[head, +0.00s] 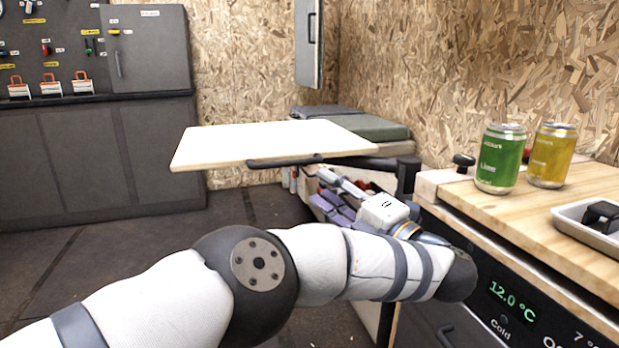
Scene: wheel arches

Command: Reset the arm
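My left arm comes in from the lower left and bends at a dark elbow joint near the middle. My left gripper (335,186) is beyond the forearm, just below a white board (270,140) with a dark handle (285,161) on its near edge. The fingers point left and away, close under the handle's right end. A gap shows between fingers and handle, though the depth is unclear. I cannot tell whether the fingers are apart. I see nothing clearly held. My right gripper is not in view.
At right, a wooden counter (500,222) holds a green can (501,160), a yellow can (552,156) and a grey tray (590,228). Below it is a cooler front reading 12.0 °C. Grey cabinets (90,165) stand at back left. Floor is clear at left.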

